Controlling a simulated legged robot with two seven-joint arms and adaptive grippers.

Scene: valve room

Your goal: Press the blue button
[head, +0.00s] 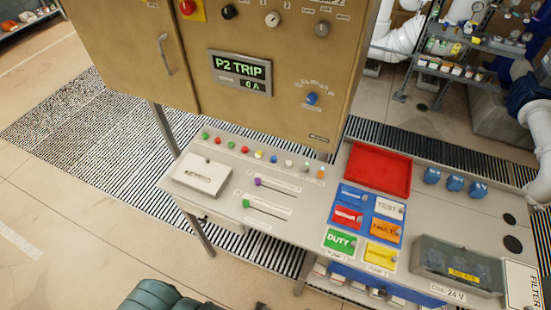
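A small blue button (274,158) sits in a row of small coloured buttons along the back of the sloped grey console (225,215). It is between a yellow button (259,154) on its left and a white one (289,163) on its right. Nothing covers it. A larger blue knob (312,98) is on the front of the tan cabinet (280,60) above the console. Neither of my grippers shows clearly in the head view.
A white KEYED cover (205,174), purple (258,182) and green (247,203) sliders lie in front of the button row. To the right are a red tray (378,168), coloured label tiles (340,241) and a dark clear-lidded box (458,265). A dark teal ribbed shape is at the bottom edge.

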